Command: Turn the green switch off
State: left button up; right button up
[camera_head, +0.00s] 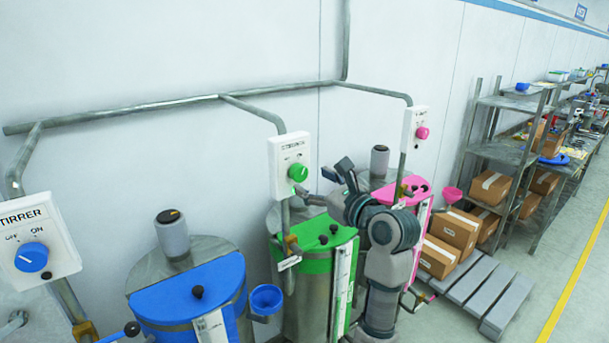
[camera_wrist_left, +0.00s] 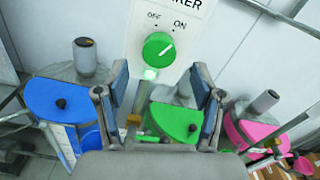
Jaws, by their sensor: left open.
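The green switch (camera_head: 298,173) is a round knob on a white wall box, above the green-lidded drum. In the left wrist view the green knob (camera_wrist_left: 158,46) sits under OFF and ON labels, and its white mark points up and right toward ON. My left gripper (camera_head: 320,182) is open and empty, just right of the box in the head view. In the left wrist view its two fingers (camera_wrist_left: 160,72) stand apart, below and to either side of the knob, not visibly touching it. My right gripper is not in view.
A blue switch (camera_head: 31,257) is on the left box and a pink switch (camera_head: 422,133) on the right box. Below are drums with blue (camera_head: 190,295), green (camera_head: 315,258) and pink (camera_head: 400,193) lids. Grey pipes (camera_head: 130,112) run along the wall. Cardboard boxes (camera_head: 455,232) stand at right.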

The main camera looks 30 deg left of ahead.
aim_at(302, 175)
pick_arm(q)
jog(key=x, duration=0.3)
jog(key=shift+w+a, duration=0.15)
jog(key=shift+a, duration=0.1)
jog(key=shift+w+a, duration=0.1)
jog(key=shift+a, duration=0.15)
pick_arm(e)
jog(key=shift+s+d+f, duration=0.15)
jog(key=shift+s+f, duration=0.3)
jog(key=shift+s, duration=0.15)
pick_arm(q)
jog(key=c, duration=1.1)
jog(key=shift+c, duration=0.2)
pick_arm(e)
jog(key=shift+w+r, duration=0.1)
